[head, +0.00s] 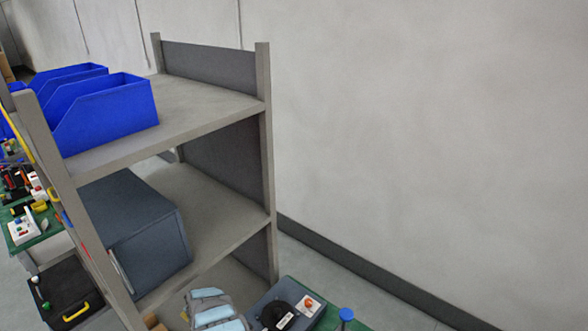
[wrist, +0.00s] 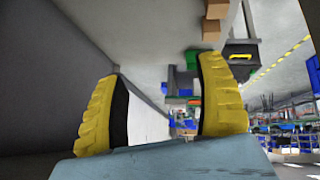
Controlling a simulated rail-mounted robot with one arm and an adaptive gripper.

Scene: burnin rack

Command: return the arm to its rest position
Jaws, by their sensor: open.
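In the wrist view my gripper (wrist: 160,112) shows two yellow ribbed fingers with dark inner pads. They stand wide apart, with nothing between them. The fingertips touch nothing that I can see. In the head view the fingers do not show.
A grey shelf rack (head: 200,108) stands at left in the head view, with blue bins (head: 112,115) on top and a dark cabinet (head: 140,235) below. A green workbench with a red-button box (head: 308,303) lies at the bottom. A bare wall (head: 430,130) fills the right.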

